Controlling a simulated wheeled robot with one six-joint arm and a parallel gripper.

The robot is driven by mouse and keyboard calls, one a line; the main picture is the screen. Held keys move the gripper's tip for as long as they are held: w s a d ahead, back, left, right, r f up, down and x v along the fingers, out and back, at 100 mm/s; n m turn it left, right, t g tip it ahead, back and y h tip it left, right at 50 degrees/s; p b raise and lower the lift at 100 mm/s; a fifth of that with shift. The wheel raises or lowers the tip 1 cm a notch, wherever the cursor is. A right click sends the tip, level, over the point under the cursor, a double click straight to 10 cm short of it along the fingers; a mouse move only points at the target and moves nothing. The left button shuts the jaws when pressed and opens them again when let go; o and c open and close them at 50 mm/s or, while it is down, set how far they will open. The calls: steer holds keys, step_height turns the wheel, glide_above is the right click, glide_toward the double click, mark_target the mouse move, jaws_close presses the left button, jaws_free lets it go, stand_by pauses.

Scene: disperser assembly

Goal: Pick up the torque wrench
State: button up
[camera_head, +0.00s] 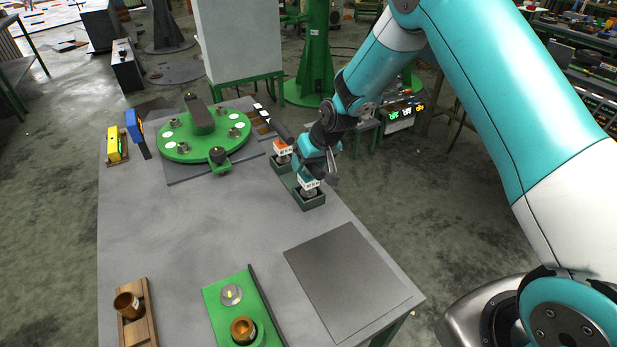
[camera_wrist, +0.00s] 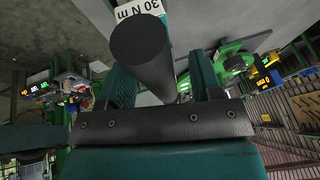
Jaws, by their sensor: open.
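The torque wrench (camera_wrist: 145,50) has a thick black cylindrical handle and a white label reading "30 N m". In the wrist view its handle stands between the two dark teal fingers of my gripper (camera_wrist: 163,85). The fingers are apart, with a visible gap to the handle on the right side; contact on the left is unclear. In the head view my gripper (camera_head: 313,160) is over the right end of a dark green holder (camera_head: 312,203). The wrench's white label (camera_head: 309,184) shows just above that holder, and my gripper hides most of the handle.
A second tool with an orange band (camera_head: 282,149) stands close by at the left. A green round fixture (camera_head: 190,148) is farther left on the grey table (camera_head: 170,225). Wooden (camera_head: 137,320) and green (camera_head: 262,300) trays with brass parts are near the front. The table's middle is clear.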

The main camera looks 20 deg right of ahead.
jaws_close()
steer(key=shift+r, duration=0.2)
